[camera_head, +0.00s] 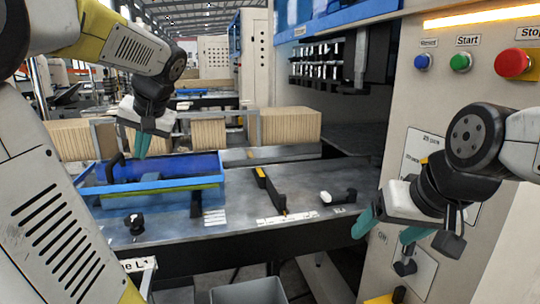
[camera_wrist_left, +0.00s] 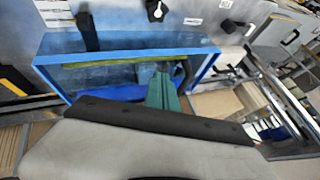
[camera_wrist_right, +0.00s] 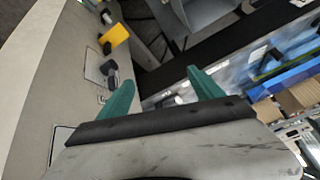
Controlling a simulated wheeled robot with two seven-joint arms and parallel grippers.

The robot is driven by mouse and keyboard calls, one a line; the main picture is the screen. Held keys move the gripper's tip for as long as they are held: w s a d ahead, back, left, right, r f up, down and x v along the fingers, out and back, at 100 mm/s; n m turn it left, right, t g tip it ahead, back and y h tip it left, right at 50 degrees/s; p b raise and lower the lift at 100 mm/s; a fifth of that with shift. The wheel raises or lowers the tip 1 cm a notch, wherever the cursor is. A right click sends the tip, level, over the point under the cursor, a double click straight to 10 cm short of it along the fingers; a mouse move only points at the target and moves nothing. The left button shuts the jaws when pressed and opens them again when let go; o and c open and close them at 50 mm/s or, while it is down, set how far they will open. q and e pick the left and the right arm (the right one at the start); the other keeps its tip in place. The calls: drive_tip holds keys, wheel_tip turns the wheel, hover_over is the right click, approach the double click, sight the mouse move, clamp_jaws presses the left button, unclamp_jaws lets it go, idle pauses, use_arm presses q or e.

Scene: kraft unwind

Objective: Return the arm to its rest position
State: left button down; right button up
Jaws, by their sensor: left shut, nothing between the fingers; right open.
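My left gripper (camera_head: 143,143) is at the upper left in the head view, above the blue tray. Its teal fingers are together and hold nothing; they also show shut in the left wrist view (camera_wrist_left: 162,90). My right gripper (camera_head: 386,236) is at the right in the head view, in front of the machine panel. Its two teal fingers are spread apart and empty, as the right wrist view (camera_wrist_right: 160,90) also shows. It hangs in the air beside the right end of the table.
A blue tray (camera_head: 88,187) lies on the grey metal table (camera_head: 180,232). A black bar with yellow (camera_head: 268,188) and a black handle (camera_head: 340,197) are to its right. Machine buttons, including a red one (camera_head: 512,63), are at upper right. A grey bin (camera_head: 247,293) stands below.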

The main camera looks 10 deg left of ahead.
use_arm(q)
drive_tip(key=s+d+f+m+t+h, duration=0.1)
drive_tip(key=s+d+f+h, duration=0.1)
drive_tip(key=d, duration=0.6)
drive_tip(key=s+d+f+m+h, duration=0.1)
drive_tip(key=s+d+f+h, duration=0.2)
drive_tip(key=s+d, duration=0.3)
drive_tip(key=s+d+f+m+t+h, duration=0.1)
drive_tip(key=s+d+f+h, duration=0.2)
drive_tip(key=d, duration=0.8)
drive_tip(key=shift+s+f+m+t, duration=0.3)
drive_tip(key=shift+s+f+m, duration=0.15)
drive_tip(key=shift+s, duration=0.2)
